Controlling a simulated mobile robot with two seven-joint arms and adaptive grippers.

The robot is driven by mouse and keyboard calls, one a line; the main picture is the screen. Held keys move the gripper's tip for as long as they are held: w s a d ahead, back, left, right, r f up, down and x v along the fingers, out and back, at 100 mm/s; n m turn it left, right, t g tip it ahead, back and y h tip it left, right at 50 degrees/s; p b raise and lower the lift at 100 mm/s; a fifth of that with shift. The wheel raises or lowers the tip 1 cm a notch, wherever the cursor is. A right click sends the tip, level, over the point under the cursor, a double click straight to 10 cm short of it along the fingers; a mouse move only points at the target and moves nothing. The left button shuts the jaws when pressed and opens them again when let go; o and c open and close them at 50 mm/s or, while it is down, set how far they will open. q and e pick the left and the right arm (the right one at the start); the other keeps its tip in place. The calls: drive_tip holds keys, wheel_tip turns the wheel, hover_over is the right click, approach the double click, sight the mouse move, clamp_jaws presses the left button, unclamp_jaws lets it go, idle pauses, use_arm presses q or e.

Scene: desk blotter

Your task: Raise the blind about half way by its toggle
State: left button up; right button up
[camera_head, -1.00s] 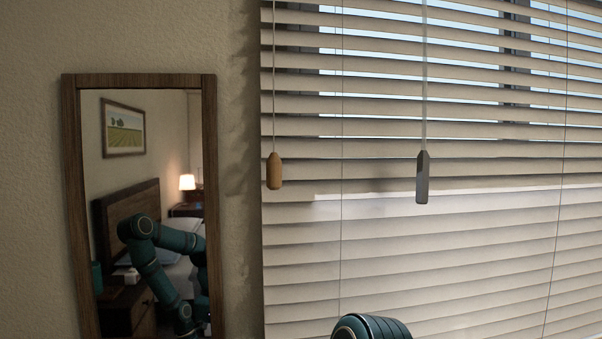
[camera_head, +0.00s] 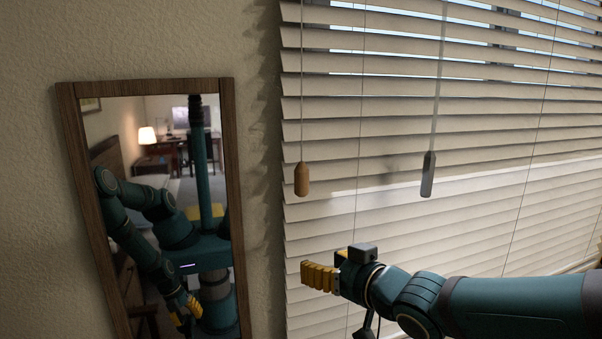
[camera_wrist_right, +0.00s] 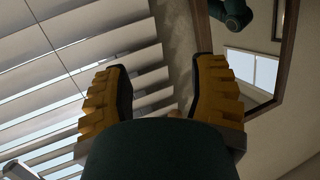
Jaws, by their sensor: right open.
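The white slatted blind (camera_head: 450,215) hangs lowered over the window on the right. A wooden toggle (camera_head: 302,179) hangs upright on a thin cord near its left edge. A dark grey toggle (camera_head: 428,174) hangs farther right on a paler cord or strip. My right gripper (camera_head: 304,276) comes in from the right and points left, below the wooden toggle in the picture and apart from it. Its yellow fingers stand apart with nothing between them in the wrist view (camera_wrist_right: 161,66). My left gripper does not show directly.
A wood-framed mirror (camera_head: 69,170) hangs on the beige wall (camera_head: 165,40) left of the blind and reflects my body and a bedroom. The wrist view also shows the mirror (camera_wrist_right: 288,50). The wall between mirror and blind is bare.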

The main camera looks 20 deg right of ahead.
sight(306, 183)
drive_tip(key=s+d+r+n+t+p, duration=0.1)
drive_tip(key=s+r, duration=0.1)
drive_tip(key=r, duration=0.5)
drive_tip(key=s+d+r+t+p, duration=0.1)
drive_tip(key=s+d+r+t, duration=0.15)
drive_tip(key=r, duration=0.35)
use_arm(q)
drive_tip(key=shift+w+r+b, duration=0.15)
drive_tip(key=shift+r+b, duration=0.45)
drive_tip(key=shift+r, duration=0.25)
use_arm(e)
drive_tip(key=shift+g+y, duration=0.3)
drive_tip(key=shift+g, duration=0.15)
drive_tip(key=x, duration=1.4)
drive_tip(key=shift+s+a+r, duration=0.2)
drive_tip(key=shift+a, duration=0.2)
clamp_jaws()
